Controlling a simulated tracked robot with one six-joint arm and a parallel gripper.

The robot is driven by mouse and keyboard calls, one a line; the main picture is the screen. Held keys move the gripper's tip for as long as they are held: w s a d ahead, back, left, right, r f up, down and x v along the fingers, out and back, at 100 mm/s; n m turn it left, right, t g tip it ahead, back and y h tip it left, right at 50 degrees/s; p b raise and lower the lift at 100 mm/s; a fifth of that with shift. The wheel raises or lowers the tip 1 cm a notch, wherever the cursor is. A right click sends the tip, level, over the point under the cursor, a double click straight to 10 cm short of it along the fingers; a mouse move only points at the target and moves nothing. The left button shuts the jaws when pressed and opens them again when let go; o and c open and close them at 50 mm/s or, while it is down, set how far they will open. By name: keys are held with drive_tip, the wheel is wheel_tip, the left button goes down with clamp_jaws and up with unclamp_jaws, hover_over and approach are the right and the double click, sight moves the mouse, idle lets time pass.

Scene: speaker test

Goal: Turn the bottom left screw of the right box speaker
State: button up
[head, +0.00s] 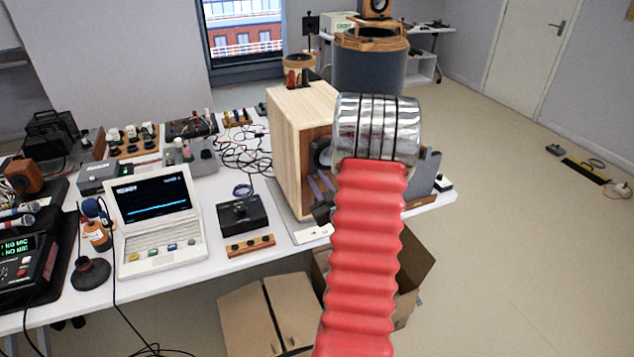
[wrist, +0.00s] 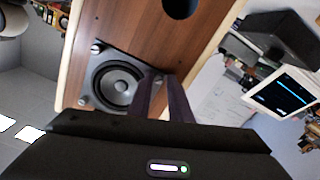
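The box speaker (head: 292,135) stands on the table in the head view, its pale wood side toward me; my arm hides most of its front. In the wrist view its brown front (wrist: 140,30) fills the middle, tilted, with a round driver (wrist: 114,84) in a grey square frame. Screws sit at the frame's corners, one at upper left (wrist: 97,47) and one at lower left (wrist: 83,100). My gripper (wrist: 164,88) has two dark purple fingers with a narrow gap, tips over the frame's right corner. A small pale screw (wrist: 158,78) shows there; I cannot tell whether they touch it.
A laptop (head: 155,205) and a black box (head: 242,214) stand on the white table (head: 190,270) left of the speaker. Cables (head: 243,150) lie behind them. Cardboard boxes (head: 270,315) stand on the floor below the table's front edge. The floor at right is mostly clear.

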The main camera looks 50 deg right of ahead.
clamp_jaws()
drive_tip(key=shift+n, duration=0.3)
drive_tip(key=shift+a+f+n, duration=0.1)
drive_tip(key=shift+a+n, duration=0.05)
drive_tip(key=shift+n, duration=1.75)
drive_tip(key=shift+o, duration=1.8)
unclamp_jaws()
drive_tip(key=shift+s, duration=0.15)
drive_tip(key=v, duration=1.3)
drive_tip(key=shift+s, duration=0.2)
